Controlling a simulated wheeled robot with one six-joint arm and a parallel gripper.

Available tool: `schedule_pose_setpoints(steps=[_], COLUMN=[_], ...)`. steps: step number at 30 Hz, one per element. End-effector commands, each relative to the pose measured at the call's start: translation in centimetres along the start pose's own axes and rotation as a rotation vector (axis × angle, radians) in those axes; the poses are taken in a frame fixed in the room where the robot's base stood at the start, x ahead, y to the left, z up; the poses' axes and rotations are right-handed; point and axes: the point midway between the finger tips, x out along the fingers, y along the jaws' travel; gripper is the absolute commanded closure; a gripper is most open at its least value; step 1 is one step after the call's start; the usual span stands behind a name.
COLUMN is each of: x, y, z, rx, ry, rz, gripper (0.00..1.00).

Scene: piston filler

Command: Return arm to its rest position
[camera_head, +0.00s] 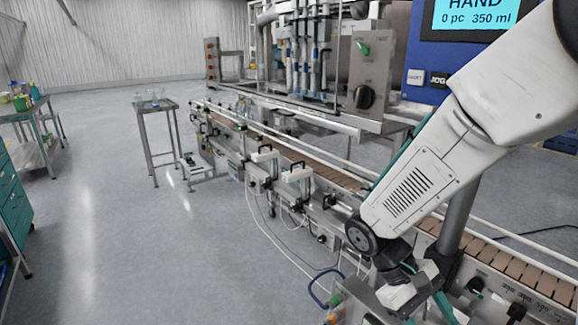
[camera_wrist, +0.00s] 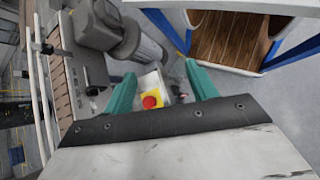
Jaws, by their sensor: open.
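My arm reaches in from the upper right of the head view and bends down at its elbow over the near end of the conveyor. My gripper shows in the wrist view (camera_wrist: 162,92) with its two teal fingers apart and nothing between them. In the head view the wrist end is low at the bottom right, and the fingertips are not clear there. Beyond the fingers in the wrist view is a yellow box with a red emergency button (camera_wrist: 150,101). I cannot tell whether the fingers touch anything.
The conveyor (camera_head: 335,178) with guide rails runs diagonally beside my arm. The filling machine (camera_head: 370,85) stands behind it, with a blue display panel (camera_head: 428,70) at the upper right. A small metal table (camera_head: 156,106) stands farther back. The floor (camera_head: 130,240) at left is clear.

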Motion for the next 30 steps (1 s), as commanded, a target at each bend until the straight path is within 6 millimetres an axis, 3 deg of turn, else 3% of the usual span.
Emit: schedule_pose_setpoints(steps=[3, 18, 24, 30], x=[-1.4, -5.3, -6.0, -6.3], y=[-0.1, -0.5, 0.5, 1.1], z=[2.9, 13.0, 15.9, 17.0], rx=[0.034, 0.259, 0.347, 0.39], ry=[0.106, 0.573, 0.709, 0.757], rz=[-0.116, -0.435, -0.442, -0.441], gripper=[0.43, 0.43, 0.43, 0.43])
